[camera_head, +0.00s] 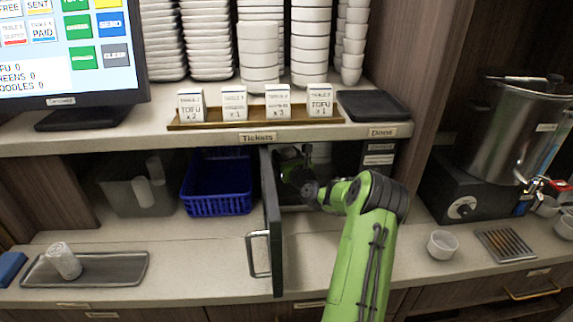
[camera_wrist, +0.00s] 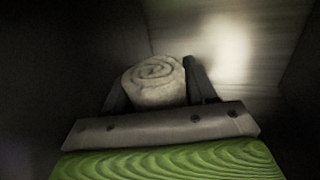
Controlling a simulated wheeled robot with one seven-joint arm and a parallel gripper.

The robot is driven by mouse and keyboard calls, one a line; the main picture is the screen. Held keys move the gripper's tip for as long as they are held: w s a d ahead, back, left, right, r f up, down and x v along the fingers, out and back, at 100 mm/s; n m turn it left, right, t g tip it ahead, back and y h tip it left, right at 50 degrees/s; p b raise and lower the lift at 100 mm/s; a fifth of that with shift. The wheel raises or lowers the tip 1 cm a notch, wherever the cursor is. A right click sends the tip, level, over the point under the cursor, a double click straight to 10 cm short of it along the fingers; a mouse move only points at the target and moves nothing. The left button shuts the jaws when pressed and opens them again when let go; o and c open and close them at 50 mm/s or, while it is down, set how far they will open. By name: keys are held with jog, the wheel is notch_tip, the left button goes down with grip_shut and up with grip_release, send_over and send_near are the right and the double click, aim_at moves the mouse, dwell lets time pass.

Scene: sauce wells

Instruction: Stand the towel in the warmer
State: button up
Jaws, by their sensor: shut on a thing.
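A rolled white towel (camera_wrist: 155,82) sits between the fingers of my gripper (camera_wrist: 157,92) in the wrist view, its spiral end facing the camera. My gripper is shut on it. In the head view my green arm reaches into the warmer, whose dark door (camera_head: 271,225) stands open toward the front. The door and arm hide much of the warmer's inside, and the held towel cannot be made out there. In the wrist view, dark walls and a pale, lit surface (camera_wrist: 225,45) surround the towel. Whether the towel touches the warmer's floor cannot be told.
A metal tray (camera_head: 115,270) at the left holds a white roll-like item (camera_head: 64,261). A blue basket (camera_head: 216,185) stands left of the door. A shelf (camera_head: 225,138) with ticket cards lies above. A small white cup (camera_head: 442,244) and an urn (camera_head: 505,125) are at the right.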

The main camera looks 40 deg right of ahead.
notch_tip(320, 180, down, 4)
jog(key=shift+r+b, duration=0.25)
jog(key=shift+b, duration=0.4)
jog(key=shift+f, duration=0.2)
jog(key=o, duration=1)
jog(key=shift+o, duration=0.2)
jog(key=shift+r, duration=0.1)
jog(key=shift+s+r, duration=0.15)
jog(key=b+v, duration=0.1)
jog(key=v, duration=1)
jog(key=shift+s+a, duration=0.25)
jog(key=shift+s, duration=0.15)
